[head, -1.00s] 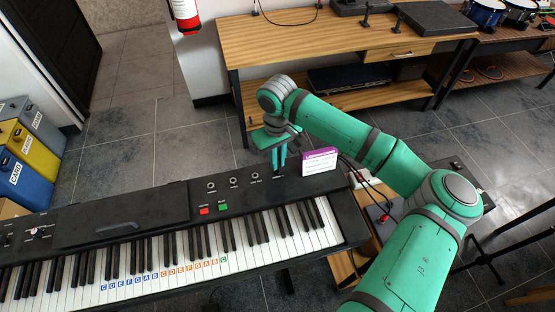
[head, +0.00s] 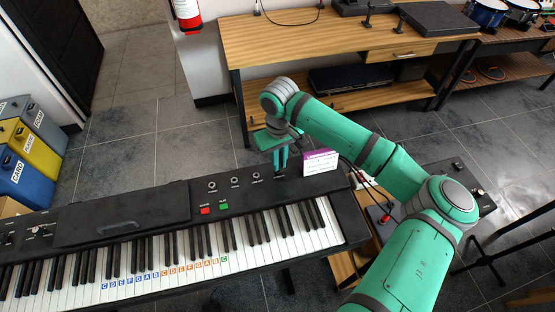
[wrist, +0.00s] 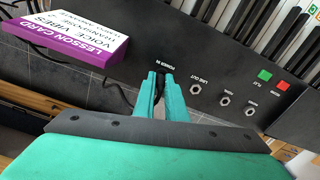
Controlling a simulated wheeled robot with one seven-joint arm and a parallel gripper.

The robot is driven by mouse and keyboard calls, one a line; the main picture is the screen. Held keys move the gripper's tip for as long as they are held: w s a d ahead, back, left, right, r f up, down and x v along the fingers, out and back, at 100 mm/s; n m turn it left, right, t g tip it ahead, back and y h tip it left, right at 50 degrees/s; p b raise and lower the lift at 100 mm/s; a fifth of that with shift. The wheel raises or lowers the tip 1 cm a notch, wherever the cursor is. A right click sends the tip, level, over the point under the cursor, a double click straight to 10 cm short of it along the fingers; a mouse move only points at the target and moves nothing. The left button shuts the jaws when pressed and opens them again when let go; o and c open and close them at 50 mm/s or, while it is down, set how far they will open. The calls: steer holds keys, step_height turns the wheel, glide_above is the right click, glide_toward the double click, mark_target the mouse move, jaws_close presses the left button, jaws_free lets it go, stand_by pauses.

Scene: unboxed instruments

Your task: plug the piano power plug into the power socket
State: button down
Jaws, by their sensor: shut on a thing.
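The black piano (head: 150,218) stands across the front, with its back panel also in the wrist view (wrist: 205,60). My gripper (head: 281,170) points down at this panel, near the "POWER IN" label (wrist: 159,65). In the wrist view my gripper (wrist: 163,82) is shut, its two teal fingers close together with their tips at the power socket just below that label. The plug is mostly hidden between the fingers, a dark bit showing at the tips. A black cable (wrist: 129,93) shows left of the fingers. I cannot tell how deep the plug sits.
A purple and white lesson card box (head: 321,163) stands on the panel beside my gripper; it also shows in the wrist view (wrist: 65,38). Red and black cables (head: 366,188) lie right of the piano. A wooden bench (head: 290,50) stands behind, with open floor between.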

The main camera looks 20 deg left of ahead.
steer(key=shift+a+f, duration=0.15)
steer(key=shift+f, duration=0.55)
stand_by(0.4)
steer(key=c, duration=1.7)
jaws_free()
step_height(320, 180, up, 11)
steer(key=shift+f, duration=0.15)
